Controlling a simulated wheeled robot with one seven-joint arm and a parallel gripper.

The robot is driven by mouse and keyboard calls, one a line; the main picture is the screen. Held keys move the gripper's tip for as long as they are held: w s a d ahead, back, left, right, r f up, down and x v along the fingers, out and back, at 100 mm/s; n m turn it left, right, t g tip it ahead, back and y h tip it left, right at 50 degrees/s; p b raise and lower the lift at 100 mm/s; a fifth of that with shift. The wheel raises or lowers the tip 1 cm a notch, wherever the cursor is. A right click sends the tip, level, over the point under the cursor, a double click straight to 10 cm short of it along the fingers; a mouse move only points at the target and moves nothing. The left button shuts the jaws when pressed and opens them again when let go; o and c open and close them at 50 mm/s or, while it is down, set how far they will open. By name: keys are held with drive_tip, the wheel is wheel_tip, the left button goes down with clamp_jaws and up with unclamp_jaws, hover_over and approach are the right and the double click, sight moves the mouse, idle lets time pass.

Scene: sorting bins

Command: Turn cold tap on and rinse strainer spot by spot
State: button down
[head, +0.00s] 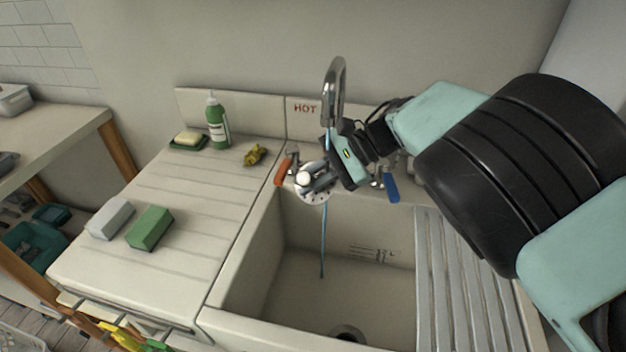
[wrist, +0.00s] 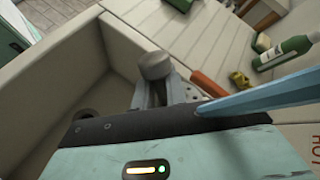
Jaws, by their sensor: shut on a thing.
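My gripper (head: 316,181) is shut on the strainer (head: 314,196), a round metal disc with small holes and a pale knob, held above the sink. In the wrist view, the strainer's knob (wrist: 155,66) stands between and beyond the gripper's fingers (wrist: 150,94); the disc's edge shows behind them. A thin blue water stream (head: 322,240) falls from the curved spout (head: 336,92) into the sink. It passes at the strainer; the exact spot it meets is hidden. The blue cold tap lever (head: 391,187) is right of my gripper. The orange hot lever (head: 281,173) is left.
The deep sink (head: 245,262) has a drain (head: 347,332) at its bottom. A ribbed drainboard (head: 428,270) lies right. On the left counter are a green bottle (head: 217,125), a soap dish (head: 188,143), a yellow crumpled cloth (head: 255,154), a grey block (head: 110,218) and a green block (head: 150,228).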

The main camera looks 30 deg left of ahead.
drive_tip(key=shift+w, duration=0.1)
drive_tip(key=shift+w+a+f+b, duration=0.1)
drive_tip(key=shift+w+a+b, duration=0.1)
drive_tip(key=shift+b, duration=0.3)
drive_tip(key=shift+w+a, duration=0.15)
drive_tip(key=shift+w, duration=0.05)
drive_tip(key=s+d+b, duration=0.1)
drive_tip(key=s+d, duration=0.4)
drive_tip(key=s, duration=0.2)
drive_tip(key=shift+s+d, duration=0.15)
drive_tip(key=shift+d, duration=0.05)
idle(0.5)
drive_tip(key=shift+b, duration=0.6)
